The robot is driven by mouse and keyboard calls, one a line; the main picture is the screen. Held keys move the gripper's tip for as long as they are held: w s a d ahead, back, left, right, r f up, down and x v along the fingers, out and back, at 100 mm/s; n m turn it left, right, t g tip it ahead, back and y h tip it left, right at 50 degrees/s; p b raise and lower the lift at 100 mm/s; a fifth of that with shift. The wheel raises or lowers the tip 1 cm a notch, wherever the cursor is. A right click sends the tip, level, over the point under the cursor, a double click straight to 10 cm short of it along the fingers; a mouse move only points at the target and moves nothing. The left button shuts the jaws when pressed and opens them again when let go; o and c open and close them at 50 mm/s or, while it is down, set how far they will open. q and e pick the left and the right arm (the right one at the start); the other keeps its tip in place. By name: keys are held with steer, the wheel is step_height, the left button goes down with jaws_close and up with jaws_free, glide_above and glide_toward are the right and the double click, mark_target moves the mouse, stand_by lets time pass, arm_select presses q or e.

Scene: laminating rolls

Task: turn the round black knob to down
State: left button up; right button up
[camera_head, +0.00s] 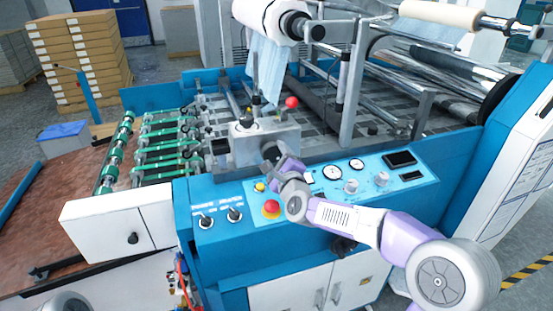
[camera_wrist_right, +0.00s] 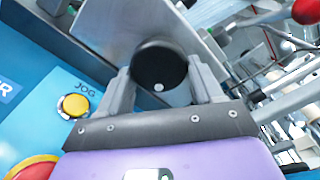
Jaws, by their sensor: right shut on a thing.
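The round black knob (camera_wrist_right: 159,64) sits on the side of a grey metal box (camera_head: 262,140) on the machine. A small pale dot shows near the knob's lower edge in the right wrist view. My right gripper (camera_wrist_right: 162,82) has one finger on each side of the knob and is shut on it. In the head view the right gripper (camera_head: 275,160) reaches the front of the box and mostly hides the knob. My left gripper is not in view.
Below the gripper, the blue panel has a yellow JOG button (camera_wrist_right: 74,104) and a red emergency button (camera_head: 271,209). A red ball-topped lever (camera_head: 291,102) stands behind the box. Dials (camera_head: 332,173) lie to the right, green rollers (camera_head: 165,152) to the left.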

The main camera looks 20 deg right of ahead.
steer(key=m, duration=0.5)
steer(key=shift+a+f+m, duration=0.1)
steer(key=shift+m, duration=0.3)
stand_by(0.4)
steer(key=o, duration=1)
steer(key=shift+o, duration=0.2)
steer(key=shift+s, duration=0.1)
steer(key=s, duration=0.7)
steer(key=shift+s, duration=0.15)
